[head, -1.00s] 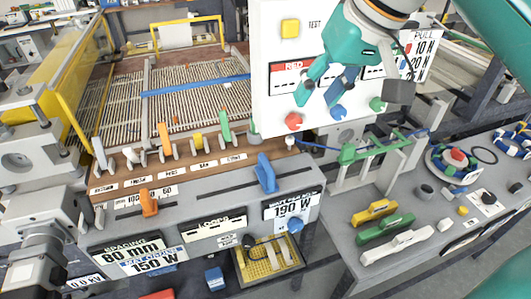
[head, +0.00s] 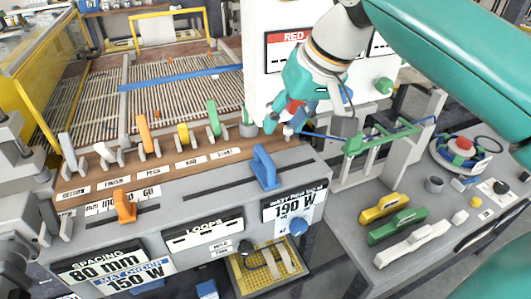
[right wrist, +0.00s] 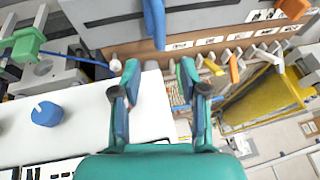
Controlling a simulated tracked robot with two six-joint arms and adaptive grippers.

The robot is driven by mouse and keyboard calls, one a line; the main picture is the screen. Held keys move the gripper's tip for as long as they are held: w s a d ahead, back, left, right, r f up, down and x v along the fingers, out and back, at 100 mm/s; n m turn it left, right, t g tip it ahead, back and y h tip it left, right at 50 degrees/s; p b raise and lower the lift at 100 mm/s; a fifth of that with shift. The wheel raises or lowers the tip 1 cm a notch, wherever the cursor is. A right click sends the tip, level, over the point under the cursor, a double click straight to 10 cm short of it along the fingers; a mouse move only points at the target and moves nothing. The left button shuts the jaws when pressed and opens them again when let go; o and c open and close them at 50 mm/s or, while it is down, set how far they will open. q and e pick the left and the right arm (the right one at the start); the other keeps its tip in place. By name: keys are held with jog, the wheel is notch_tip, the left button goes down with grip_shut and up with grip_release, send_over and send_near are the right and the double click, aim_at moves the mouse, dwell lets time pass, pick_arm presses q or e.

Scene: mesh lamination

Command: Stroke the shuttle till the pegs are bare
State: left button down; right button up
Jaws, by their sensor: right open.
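My right gripper (head: 281,129) is open and empty. In the head view it hangs in front of the white panel's lower left, near a small white knob (head: 288,131). In the right wrist view the open fingers (right wrist: 158,72) point toward the console, with the white knob (right wrist: 115,65) just left of them. A blue cord (head: 325,137) runs from near the knob to a green frame (head: 385,135) on the right. A blue bar (head: 180,77) lies across the ribbed mesh bed (head: 175,98), with small orange pegs (head: 157,114) showing. Which part is the shuttle is not clear.
The console carries a row of coloured levers (head: 182,133), a blue upright handle (head: 264,167) and an orange slider (head: 124,206). Yellow, green and white handles (head: 398,225) lie on the right bench. The white panel (head: 262,85) stands close behind my gripper.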

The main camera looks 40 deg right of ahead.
aim_at(265, 153)
jog(key=b+x, duration=0.1)
jog(key=x, duration=0.9)
jog(key=shift+r, duration=0.1)
grip_shut()
